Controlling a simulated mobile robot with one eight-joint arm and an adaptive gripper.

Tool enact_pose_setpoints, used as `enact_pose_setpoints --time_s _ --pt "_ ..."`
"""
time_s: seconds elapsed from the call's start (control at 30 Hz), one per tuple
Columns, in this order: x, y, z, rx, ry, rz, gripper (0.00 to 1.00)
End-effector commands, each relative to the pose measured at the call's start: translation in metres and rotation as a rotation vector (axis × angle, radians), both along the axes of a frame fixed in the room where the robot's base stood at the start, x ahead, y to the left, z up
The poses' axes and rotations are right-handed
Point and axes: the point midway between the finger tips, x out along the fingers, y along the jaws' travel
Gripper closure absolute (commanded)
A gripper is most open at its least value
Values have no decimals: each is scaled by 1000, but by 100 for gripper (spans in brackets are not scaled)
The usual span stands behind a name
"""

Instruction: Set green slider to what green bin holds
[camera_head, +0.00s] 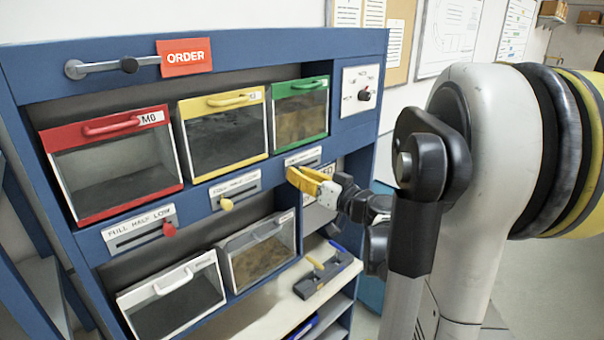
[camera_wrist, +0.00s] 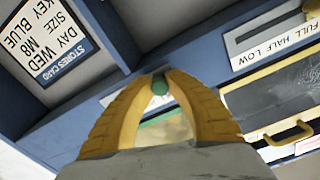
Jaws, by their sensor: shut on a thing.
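The green bin (camera_head: 300,84) is at the top right of the blue rack in the head view. Brown material shows behind its clear front, covering much of the window; its exact level is hard to read. The green slider's label plate (camera_head: 303,155) is below that bin, partly covered by my gripper. My gripper (camera_head: 291,173) has its yellow fingers at this plate. In the wrist view, my gripper (camera_wrist: 158,80) is closed around the green slider knob (camera_wrist: 160,86). The knob's place along its slot is hidden in the head view.
A stores card (camera_wrist: 47,40) is beside my gripper. A small grey block with handled items (camera_head: 325,274) lies on the lower shelf.

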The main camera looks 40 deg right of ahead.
Motion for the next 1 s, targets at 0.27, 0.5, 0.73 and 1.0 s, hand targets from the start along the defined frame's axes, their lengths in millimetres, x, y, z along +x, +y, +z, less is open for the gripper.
enact_pose_setpoints --time_s 0.27,0.5,0.73,1.0 --pt "0 2 -1 -2 1 6 59" --pt "-3 1 -1 -1 1 3 59" --pt "-42 -3 0 -2 1 -1 59" --pt "-99 -6 -1 -2 2 1 59"
